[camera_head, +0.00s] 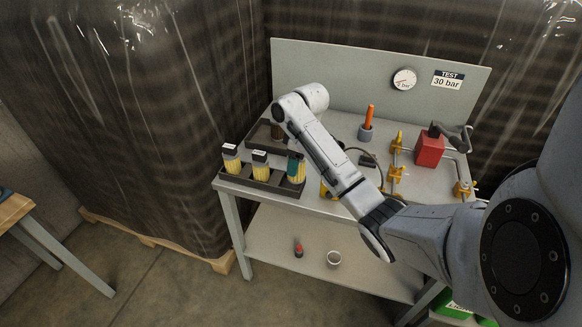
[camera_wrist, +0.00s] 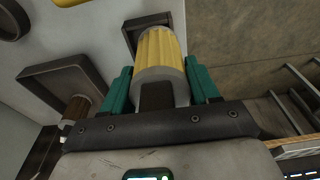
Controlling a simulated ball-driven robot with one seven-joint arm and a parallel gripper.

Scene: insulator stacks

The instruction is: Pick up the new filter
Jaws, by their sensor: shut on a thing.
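My gripper (camera_head: 294,163) points down at the right end of the black front tray (camera_head: 272,186) on the workbench. Its teal fingers are closed on a pleated yellow filter (camera_wrist: 161,48), one on each side. In the wrist view the filter's pale end cap and a dark part lie between the fingers. In the head view this filter is partly hidden by my gripper, and I cannot tell whether it is clear of the tray. Two similar filters, one at left (camera_head: 231,160) and one in the middle (camera_head: 260,166), stand upright with dark, white-labelled tops.
A brown, used-looking filter (camera_head: 277,130) sits in a rear tray (camera_head: 258,135). An orange-handled tool (camera_head: 370,118) in a holder, brass fittings (camera_head: 396,155) and a red pump (camera_head: 430,148) stand farther right. A gauge panel (camera_head: 350,75) closes the back.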

